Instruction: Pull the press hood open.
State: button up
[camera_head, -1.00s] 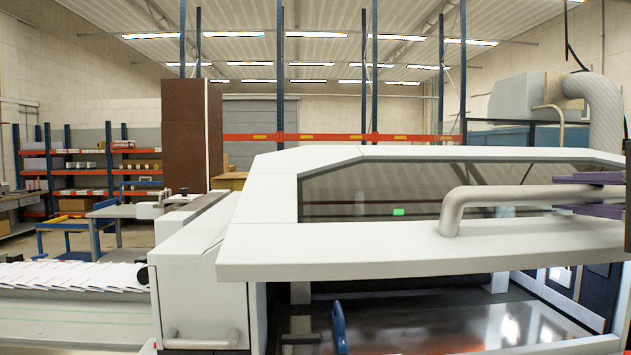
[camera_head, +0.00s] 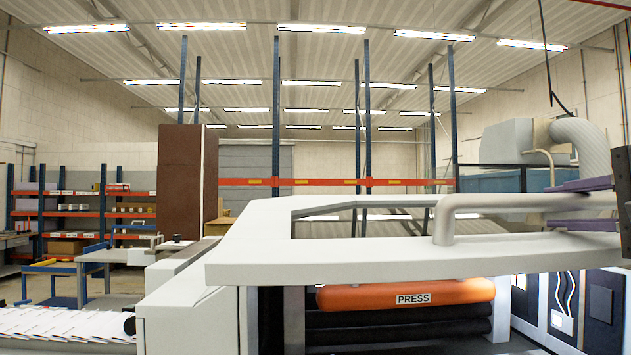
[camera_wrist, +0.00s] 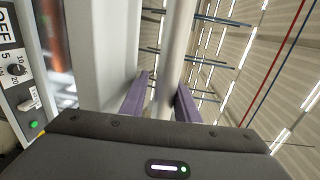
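The press hood (camera_head: 330,260) is a white frame with a window, raised and seen nearly edge-on in the head view. Its front edge stands clear above the press body. A thick grey bar handle (camera_head: 500,203) runs along its front. My gripper (camera_head: 585,205) has purple fingers above and below the handle's right part, closed about it. In the wrist view the fingers (camera_wrist: 160,100) lie on both sides of the handle (camera_wrist: 175,60). Exact finger contact is hard to see. Under the hood an orange roller marked PRESS (camera_head: 405,293) shows above dark rollers (camera_head: 400,328).
A conveyor with white booklets (camera_head: 60,324) is at lower left. Shelves (camera_head: 85,212) and a brown cabinet (camera_head: 182,180) stand behind. A grey duct (camera_head: 588,145) is at the right. A control panel with a dial (camera_wrist: 15,70) shows at the wrist view's left edge.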

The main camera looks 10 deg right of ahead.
notch_tip(320, 180, up, 5)
jog(key=shift+f, duration=0.2)
jog(key=shift+o, duration=1.4)
jog(key=shift+r, duration=0.3)
jog(key=shift+a, duration=0.1)
jog(key=shift+c, duration=0.2)
